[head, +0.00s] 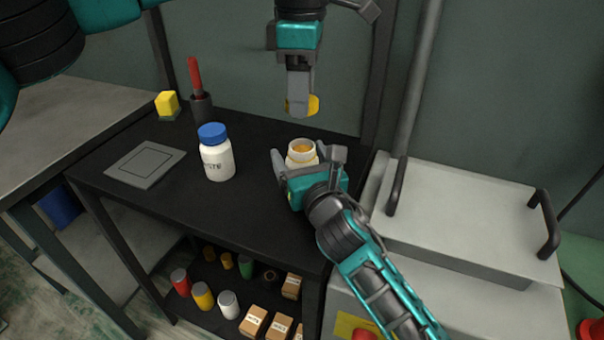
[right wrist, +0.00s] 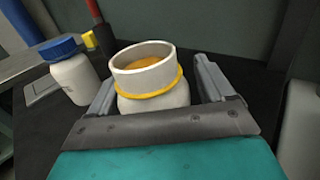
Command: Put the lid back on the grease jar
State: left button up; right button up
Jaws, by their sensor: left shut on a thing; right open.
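The grease jar (head: 301,152) stands upright and uncovered on the black table, with orange-yellow grease inside its white mouth. In the right wrist view the jar (right wrist: 148,80) shows a yellow ring around its neck. My right gripper (head: 297,160) is open, with its fingers on either side of the jar; gaps show between fingers and jar. My left gripper (head: 300,98) is shut on the yellow lid (head: 313,105) and holds it in the air above and behind the jar. The lid is partly hidden by the fingers and appears tilted on edge.
A white bottle with a blue cap (head: 215,155) stands left of the jar. A grey plate (head: 146,164), a yellow block (head: 167,104) and a holder with a red-handled tool (head: 197,85) are further left. A grey case (head: 465,215) is at the right.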

jog(key=shift+c, duration=0.3)
jog(key=c, duration=1.3)
pick_arm(q)
send_over(304, 151)
jog(key=shift+f, duration=2.5)
pick_arm(e)
jog(key=shift+f, duration=0.1)
pick_arm(q)
jog(key=shift+f, duration=0.85)
jog(key=shift+f, duration=0.55)
